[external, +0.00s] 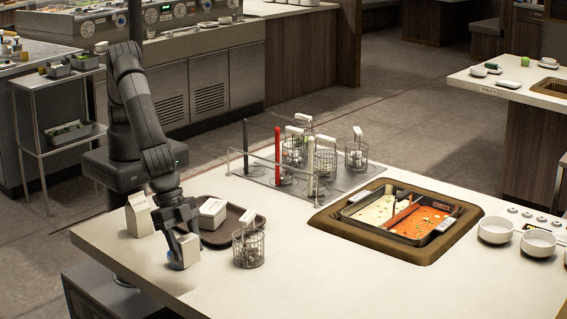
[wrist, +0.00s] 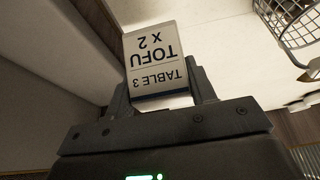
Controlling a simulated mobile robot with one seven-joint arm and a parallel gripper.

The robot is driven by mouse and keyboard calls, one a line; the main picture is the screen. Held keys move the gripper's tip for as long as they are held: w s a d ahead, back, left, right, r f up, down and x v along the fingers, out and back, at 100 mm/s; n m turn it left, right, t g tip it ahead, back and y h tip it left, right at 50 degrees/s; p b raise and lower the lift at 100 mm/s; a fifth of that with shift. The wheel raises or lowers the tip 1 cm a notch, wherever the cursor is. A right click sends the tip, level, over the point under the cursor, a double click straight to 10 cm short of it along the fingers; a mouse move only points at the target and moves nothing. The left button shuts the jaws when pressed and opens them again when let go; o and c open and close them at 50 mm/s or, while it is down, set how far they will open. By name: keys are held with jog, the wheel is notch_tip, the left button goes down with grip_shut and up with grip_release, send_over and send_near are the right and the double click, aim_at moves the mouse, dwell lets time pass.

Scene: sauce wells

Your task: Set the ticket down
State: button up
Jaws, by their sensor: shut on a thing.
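The ticket (wrist: 155,60) is a white card with a dark lower band; it reads "TABLE 3 TOFU x 2", upside down in the wrist view. My gripper (wrist: 160,98) is shut on it, with one finger at each side. In the external view my gripper (external: 180,230) points down at the near left part of the counter, and the ticket (external: 185,253) shows as a pale block below the fingers. The ticket is at or just above the counter top; I cannot tell whether it touches.
A white carton-like stand (external: 138,215) is just left of my gripper. A brown tray (external: 252,219) with a white block (external: 212,210) lies behind it. A wire basket (external: 248,252) stands close to the right. The counter front (external: 320,290) is clear. A divided pan (external: 400,213) is farther right.

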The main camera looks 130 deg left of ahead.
jog(key=w+a+f, duration=0.1)
jog(key=w, duration=0.1)
jog(key=w+a+f, duration=0.2)
jog(key=shift+w+a+f, duration=0.2)
jog(key=shift+f, duration=1.95)
jog(key=shift+f, duration=0.15)
jog(key=o, duration=1)
jog(key=shift+c, duration=0.2)
